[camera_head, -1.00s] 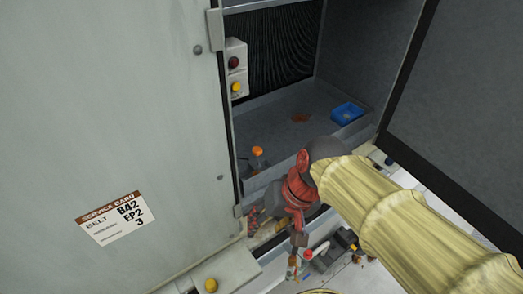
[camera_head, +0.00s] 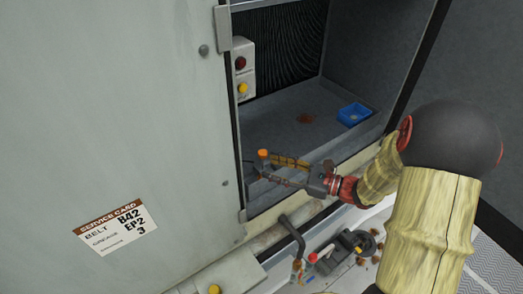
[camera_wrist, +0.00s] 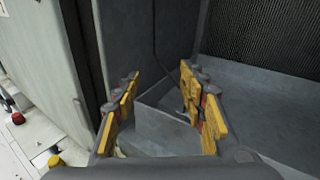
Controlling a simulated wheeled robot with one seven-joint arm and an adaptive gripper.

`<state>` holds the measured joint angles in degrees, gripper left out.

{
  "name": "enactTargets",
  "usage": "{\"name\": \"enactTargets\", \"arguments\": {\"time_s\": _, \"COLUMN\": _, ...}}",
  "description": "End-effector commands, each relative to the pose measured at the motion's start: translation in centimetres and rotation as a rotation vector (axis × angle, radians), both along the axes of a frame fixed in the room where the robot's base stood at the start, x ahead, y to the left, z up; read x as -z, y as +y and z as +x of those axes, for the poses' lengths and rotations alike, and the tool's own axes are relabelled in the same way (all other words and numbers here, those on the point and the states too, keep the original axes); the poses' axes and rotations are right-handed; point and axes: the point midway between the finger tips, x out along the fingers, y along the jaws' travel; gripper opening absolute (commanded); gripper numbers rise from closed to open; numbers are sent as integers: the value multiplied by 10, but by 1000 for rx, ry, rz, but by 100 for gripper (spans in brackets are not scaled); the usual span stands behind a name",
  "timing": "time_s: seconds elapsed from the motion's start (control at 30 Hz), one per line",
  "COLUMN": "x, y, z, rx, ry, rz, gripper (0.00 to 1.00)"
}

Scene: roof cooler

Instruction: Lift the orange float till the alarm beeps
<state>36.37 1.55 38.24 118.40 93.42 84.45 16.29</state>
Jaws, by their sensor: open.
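The orange float (camera_head: 263,153) shows in the head view as a small orange cap at the left of the grey basin, just inside the cabinet opening. My gripper (camera_head: 268,168) reaches in over the basin's front edge from the right. Its fingers are spread and empty, with their tips close to the float; I cannot tell whether they touch it. In the wrist view my gripper (camera_wrist: 160,88) has yellow pads apart over the grey basin corner, and I cannot make out the float there.
A small box (camera_head: 242,70) with a red and a yellow round part is on the left side of the opening. A blue tray (camera_head: 353,115) and a rusty patch lie in the basin. The door panel (camera_head: 120,130) with a service card stands left. Tools and debris lie below.

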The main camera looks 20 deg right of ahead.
Motion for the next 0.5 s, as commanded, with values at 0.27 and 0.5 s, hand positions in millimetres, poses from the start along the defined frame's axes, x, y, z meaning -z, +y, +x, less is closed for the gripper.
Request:
{"name": "enactTargets", "arguments": {"time_s": 0.27, "x": 16, "y": -35, "z": 20, "rx": 143, "ry": 20, "rz": 120, "gripper": 42}}
{"name": "enactTargets", "arguments": {"time_s": 0.5, "x": 15, "y": -13, "z": 45, "rx": 138, "ry": 18, "rz": 118, "gripper": 42}}
